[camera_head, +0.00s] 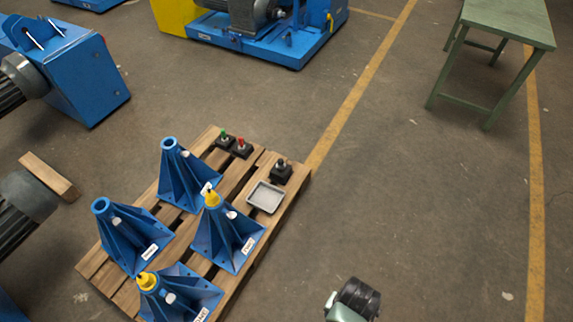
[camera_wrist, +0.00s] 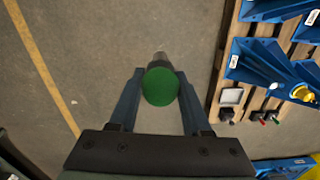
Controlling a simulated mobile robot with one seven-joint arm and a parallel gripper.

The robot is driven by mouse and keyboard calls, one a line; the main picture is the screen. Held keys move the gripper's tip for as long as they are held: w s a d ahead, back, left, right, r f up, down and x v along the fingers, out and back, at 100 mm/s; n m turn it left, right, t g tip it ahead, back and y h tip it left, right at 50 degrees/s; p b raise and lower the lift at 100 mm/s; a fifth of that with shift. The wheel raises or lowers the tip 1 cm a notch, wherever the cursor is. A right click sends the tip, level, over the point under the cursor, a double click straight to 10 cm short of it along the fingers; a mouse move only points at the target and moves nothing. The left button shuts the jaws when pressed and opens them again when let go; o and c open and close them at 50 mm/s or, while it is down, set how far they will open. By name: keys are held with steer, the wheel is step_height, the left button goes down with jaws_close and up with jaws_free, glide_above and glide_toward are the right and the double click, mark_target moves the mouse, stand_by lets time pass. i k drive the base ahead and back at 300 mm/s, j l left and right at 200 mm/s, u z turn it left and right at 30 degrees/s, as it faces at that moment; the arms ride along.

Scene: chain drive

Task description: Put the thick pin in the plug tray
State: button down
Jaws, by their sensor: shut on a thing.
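My gripper (camera_wrist: 160,98) is shut on a pin (camera_wrist: 160,87) with a round green end facing the wrist camera. A grey shaft shows beyond the green end, pointing away between the fingers. The picture does not label the pin as thick or thin. The plug tray (camera_head: 265,197) is a shallow grey square tray on the wooden pallet, and it looks empty. In the wrist view the tray (camera_wrist: 231,97) lies right of my gripper, well apart from the held pin. My fingers do not show in the head view.
The pallet (camera_head: 232,270) bears several blue stands (camera_head: 228,238), two with yellow tops. Small black blocks with green (camera_head: 223,137), red (camera_head: 241,145) and dark (camera_head: 281,170) knobs stand near the tray. A green table (camera_head: 505,25) is at the upper right. Floor right of the pallet is clear.

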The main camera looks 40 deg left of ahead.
mark_target(266, 199)
steer(key=i+u, duration=0.2)
steer(key=i, duration=1.1)
steer(key=i+u, duration=0.2)
steer(key=i, duration=0.45)
steer(key=i+l+u, duration=0.2)
steer(key=i, duration=0.45)
steer(key=i+u, duration=0.2)
steer(key=u, duration=0.3)
steer(key=i+u, duration=0.2)
steer(key=u, duration=0.25)
steer(key=i+u, duration=0.2)
steer(key=u, duration=0.3)
steer(key=i+u, duration=0.2)
steer(key=u, duration=0.15)
steer(key=i+u, duration=0.2)
steer(key=u, duration=0.15)
